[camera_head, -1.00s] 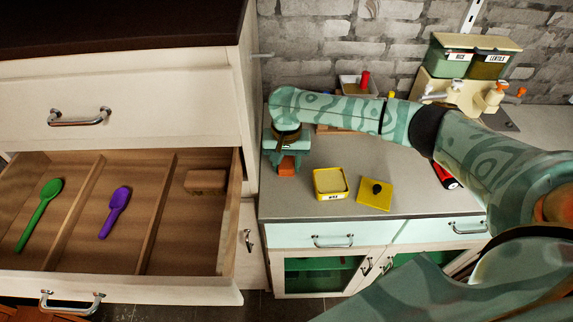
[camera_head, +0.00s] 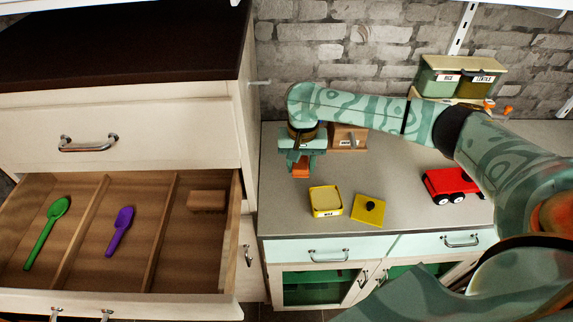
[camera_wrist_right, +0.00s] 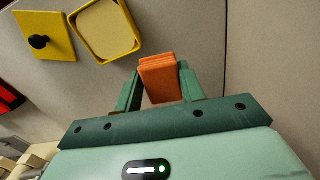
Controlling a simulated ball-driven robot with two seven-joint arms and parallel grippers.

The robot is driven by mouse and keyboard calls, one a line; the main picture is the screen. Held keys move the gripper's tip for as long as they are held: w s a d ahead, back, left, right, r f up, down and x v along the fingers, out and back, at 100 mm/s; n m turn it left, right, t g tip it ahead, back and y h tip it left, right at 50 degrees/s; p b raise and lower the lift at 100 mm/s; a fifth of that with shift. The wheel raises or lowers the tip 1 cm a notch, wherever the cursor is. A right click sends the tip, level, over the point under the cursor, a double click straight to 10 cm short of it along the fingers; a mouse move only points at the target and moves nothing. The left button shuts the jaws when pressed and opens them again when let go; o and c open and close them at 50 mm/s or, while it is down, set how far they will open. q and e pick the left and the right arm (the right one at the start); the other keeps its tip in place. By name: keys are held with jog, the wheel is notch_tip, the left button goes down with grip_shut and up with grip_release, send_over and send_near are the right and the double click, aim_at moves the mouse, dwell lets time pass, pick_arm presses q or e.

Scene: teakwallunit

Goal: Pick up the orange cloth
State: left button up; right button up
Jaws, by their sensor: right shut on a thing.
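The orange cloth (camera_head: 301,169) is a small folded block at the left part of the grey counter (camera_head: 390,198) in the head view. My right gripper (camera_head: 301,172) points down and is shut on it. In the right wrist view the orange cloth (camera_wrist_right: 161,78) sits between the two green fingers of my right gripper (camera_wrist_right: 162,88), with its far end sticking out past them. I cannot tell whether the cloth touches the counter. My left gripper is not in view.
A yellow box (camera_head: 325,201) and its yellow lid (camera_head: 369,210) lie near the counter's front edge. A red toy truck (camera_head: 447,186) is to the right. A wooden box (camera_head: 347,138) stands behind. An open drawer (camera_head: 150,270) at left holds a green spoon (camera_head: 46,234) and a purple spoon (camera_head: 120,231).

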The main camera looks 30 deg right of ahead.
jog(key=s+d, duration=0.3)
jog(key=d, duration=0.4)
jog(key=s+d, duration=0.3)
jog(key=d, duration=0.4)
jog(key=shift+s+p, duration=0.4)
jog(key=o, duration=0.4)
jog(key=c, duration=0.3)
